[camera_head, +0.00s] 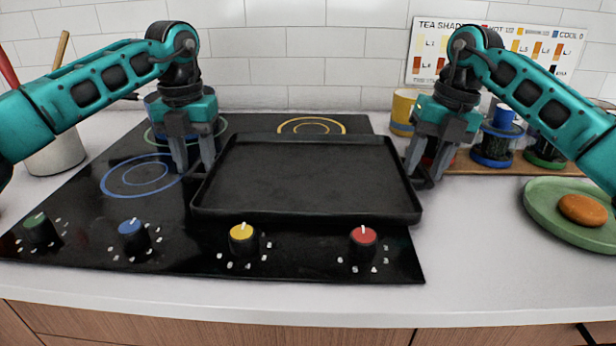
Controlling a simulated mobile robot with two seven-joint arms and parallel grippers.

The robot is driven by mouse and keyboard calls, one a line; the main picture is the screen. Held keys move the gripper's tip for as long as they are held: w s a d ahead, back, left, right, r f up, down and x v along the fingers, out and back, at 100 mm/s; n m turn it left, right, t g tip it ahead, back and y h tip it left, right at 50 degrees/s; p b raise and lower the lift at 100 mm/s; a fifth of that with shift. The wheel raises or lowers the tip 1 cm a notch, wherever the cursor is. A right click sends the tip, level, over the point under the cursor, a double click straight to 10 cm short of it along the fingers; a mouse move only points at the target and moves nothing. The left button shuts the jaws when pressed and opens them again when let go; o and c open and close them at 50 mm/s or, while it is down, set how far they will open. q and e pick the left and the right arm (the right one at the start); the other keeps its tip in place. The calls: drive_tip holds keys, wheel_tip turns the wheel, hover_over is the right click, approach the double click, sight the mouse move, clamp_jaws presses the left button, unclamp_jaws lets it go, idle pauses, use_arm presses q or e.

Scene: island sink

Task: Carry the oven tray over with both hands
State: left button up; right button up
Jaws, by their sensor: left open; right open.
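The black oven tray (310,175) lies flat on the right part of the black cooktop, its right side reaching the cooktop's edge. My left gripper (197,172) is open at the tray's left rim, with its fingers pointing down. My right gripper (423,180) is open at the tray's right rim, also pointing down. I cannot tell whether the fingers touch the rim or straddle it. The tray is empty.
The cooktop (80,225) has green, blue, yellow (243,240) and red (363,243) knobs in front. A green plate (570,215) with an orange-brown patty (583,210) stands at right. Cups and jars stand behind my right gripper. White counter (480,270) is clear at front right.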

drive_tip(key=shift+r, duration=0.1)
use_arm(q)
wheel_tip(320, 180, up, 12)
use_arm(e)
wheel_tip(320, 180, up, 12)
drive_tip(key=d, duration=0.2)
drive_tip(key=shift+d, duration=0.15)
idle(0.4)
use_arm(q)
drive_tip(key=shift+s, duration=0.1)
use_arm(e)
drive_tip(key=shift+s+f, duration=0.1)
drive_tip(key=shift+f, duration=0.15)
